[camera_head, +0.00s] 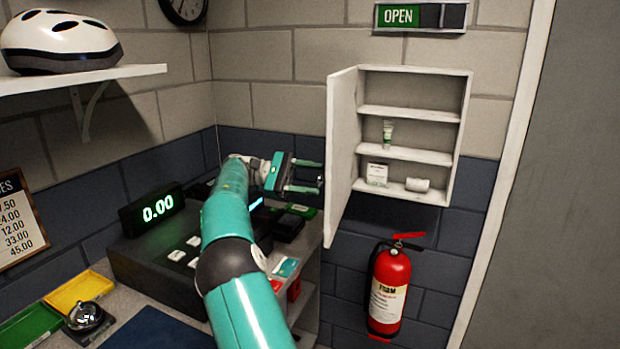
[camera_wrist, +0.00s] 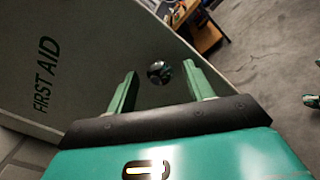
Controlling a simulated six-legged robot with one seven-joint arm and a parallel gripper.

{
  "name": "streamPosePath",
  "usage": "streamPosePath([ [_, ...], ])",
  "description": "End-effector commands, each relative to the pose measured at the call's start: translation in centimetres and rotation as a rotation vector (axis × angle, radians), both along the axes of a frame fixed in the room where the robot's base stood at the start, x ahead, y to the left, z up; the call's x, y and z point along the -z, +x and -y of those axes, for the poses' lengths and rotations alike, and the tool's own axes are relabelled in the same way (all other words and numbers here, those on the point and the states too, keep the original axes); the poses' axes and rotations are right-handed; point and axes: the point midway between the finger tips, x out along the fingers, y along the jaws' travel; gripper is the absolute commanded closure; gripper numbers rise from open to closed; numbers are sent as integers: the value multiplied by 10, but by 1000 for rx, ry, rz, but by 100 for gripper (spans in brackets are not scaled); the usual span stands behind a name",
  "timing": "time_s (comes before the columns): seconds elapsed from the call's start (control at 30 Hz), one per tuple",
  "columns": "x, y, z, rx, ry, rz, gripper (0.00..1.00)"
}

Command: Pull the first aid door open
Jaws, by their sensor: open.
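The first aid cabinet (camera_head: 465,110) hangs on the wall with its white door (camera_head: 343,150) swung wide open to the left. Its shelves show a tube (camera_head: 387,133), a small box (camera_head: 377,174) and a white roll (camera_head: 417,184). In the wrist view the door's outer face (camera_wrist: 80,45) carries the words FIRST AID, and a round shiny knob (camera_wrist: 159,72) shows. My gripper (camera_head: 318,178) is open, left of the door on its outer side. In the wrist view its fingers (camera_wrist: 160,80) are apart, with the knob appearing between their tips. I cannot tell whether they touch it.
A cash register (camera_head: 150,258) and a counter with a bell (camera_head: 86,318) and trays (camera_head: 78,290) lie below and left of my arm. A red fire extinguisher (camera_head: 389,290) hangs below the cabinet. A shelf with a helmet (camera_head: 58,42) is at upper left.

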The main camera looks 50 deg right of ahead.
Motion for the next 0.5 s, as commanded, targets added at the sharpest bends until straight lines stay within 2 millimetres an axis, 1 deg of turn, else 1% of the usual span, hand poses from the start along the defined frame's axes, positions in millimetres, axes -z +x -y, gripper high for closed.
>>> streamPosePath([
  [0.17,-8,0,0,0,-1,0,48],
  [0.37,-34,-1,-1,-1,-2,2,48],
  [0.5,-50,-11,-11,-1,0,2,48],
])
